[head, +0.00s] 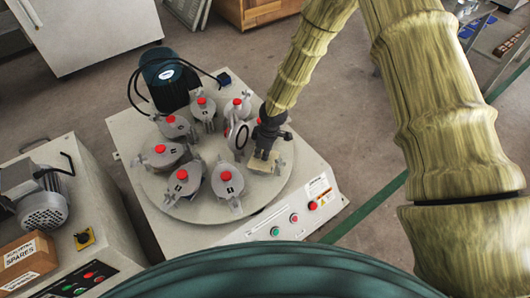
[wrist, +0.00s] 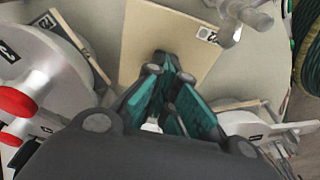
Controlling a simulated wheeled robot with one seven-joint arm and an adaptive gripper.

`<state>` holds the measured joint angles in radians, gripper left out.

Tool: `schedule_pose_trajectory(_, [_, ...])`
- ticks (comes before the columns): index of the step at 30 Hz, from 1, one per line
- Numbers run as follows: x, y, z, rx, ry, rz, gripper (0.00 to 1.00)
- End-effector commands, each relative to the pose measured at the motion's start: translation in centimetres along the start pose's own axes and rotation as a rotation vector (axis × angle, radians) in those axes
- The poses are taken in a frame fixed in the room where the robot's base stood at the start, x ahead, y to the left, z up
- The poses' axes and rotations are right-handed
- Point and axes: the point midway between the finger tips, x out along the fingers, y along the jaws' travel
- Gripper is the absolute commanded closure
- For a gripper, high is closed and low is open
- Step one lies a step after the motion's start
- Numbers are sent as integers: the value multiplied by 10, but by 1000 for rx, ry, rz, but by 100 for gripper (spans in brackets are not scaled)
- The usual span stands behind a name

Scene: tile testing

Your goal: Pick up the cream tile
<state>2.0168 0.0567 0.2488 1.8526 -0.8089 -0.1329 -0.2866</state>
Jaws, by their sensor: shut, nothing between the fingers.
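The cream tile (wrist: 150,38) is a flat square plate in the upper middle of the wrist view, with a small dark-and-white mark near its right corner. It also shows in the head view (head: 262,165), on the right part of the round turntable (head: 215,206). My gripper (wrist: 170,72) has its teal-padded fingers drawn together over the tile's near edge, with nothing between them. In the head view my gripper (head: 266,150) is just above the tile and covers part of it. I cannot tell whether the fingertips touch it.
Several grey clamps with red knobs (head: 182,175) stand around the turntable, close to my gripper. A dark teal motor (head: 167,82) stands at the back. The control panel with buttons (head: 294,217) is at the front right. A second machine (head: 44,211) stands at the left.

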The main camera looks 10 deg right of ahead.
Motion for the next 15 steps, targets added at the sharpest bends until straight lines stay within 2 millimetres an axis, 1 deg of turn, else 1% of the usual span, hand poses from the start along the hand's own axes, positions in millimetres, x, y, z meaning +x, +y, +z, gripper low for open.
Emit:
schedule_pose_trajectory(1, [7,-5,8,3,-13,-10,100])
schedule_pose_trajectory(3, [7,-5,9,3,-14,-10,100])
schedule_pose_trajectory(5, [5,-5,8,3,-14,-10,100])
schedule_pose_trajectory(11, [-9,-5,5,2,-13,-10,100])
schedule_pose_trajectory(15, [-9,-4,2,0,-9,-8,100])
